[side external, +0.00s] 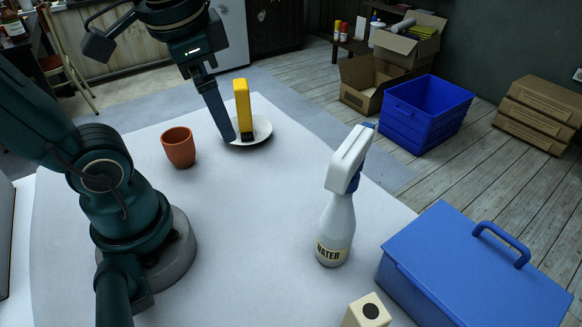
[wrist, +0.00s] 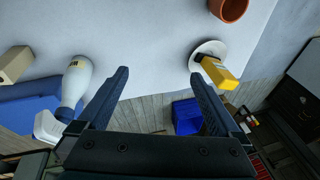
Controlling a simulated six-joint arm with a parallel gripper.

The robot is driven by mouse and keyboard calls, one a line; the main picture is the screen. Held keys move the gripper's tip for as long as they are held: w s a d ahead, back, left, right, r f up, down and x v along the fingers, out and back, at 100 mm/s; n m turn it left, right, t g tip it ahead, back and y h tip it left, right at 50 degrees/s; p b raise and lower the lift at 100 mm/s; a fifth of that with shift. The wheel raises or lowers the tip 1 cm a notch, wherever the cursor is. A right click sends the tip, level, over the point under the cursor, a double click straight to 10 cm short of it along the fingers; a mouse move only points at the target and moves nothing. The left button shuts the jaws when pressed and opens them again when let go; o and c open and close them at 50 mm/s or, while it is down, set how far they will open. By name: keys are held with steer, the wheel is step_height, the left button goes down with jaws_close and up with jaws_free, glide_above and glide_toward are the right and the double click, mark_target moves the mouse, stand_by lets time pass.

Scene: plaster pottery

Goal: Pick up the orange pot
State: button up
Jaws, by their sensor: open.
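The orange pot (side external: 178,150) stands upright on the white table, left of the white plate in the side view. It looks empty inside, though its bottom is not clear. In the wrist view the pot (wrist: 230,9) is cut off by the top edge, right of centre. My gripper (wrist: 160,75) is open with nothing between its fingers. In the side view my gripper (side external: 227,136) points down beside the plate, right of the pot and apart from it. Only one finger shows clearly there.
A yellow block-like object (side external: 243,104) stands on the plate (side external: 262,128), close to my finger. A white spray bottle (side external: 336,228), a blue toolbox (side external: 470,270) and a cream block (side external: 367,312) are at the right and front. The table between pot and bottle is clear.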

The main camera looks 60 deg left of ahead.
steer(key=a+m+g+y, duration=0.3)
steer(key=a+g, duration=0.2)
steer(key=a, duration=0.2)
steer(key=r+m+g+y, duration=0.1)
steer(key=m+g+y, duration=0.2)
steer(key=g, duration=0.5)
glide_above(190, 138)
steer(key=shift+y, duration=0.4)
steer(key=f, duration=1.1)
steer(key=a+f, duration=0.1)
steer(key=f, duration=0.5)
steer(key=shift+s, duration=0.4)
steer(key=shift+x, duration=2.55)
steer(key=shift+f, duration=0.1)
steer(key=c, duration=1.3)
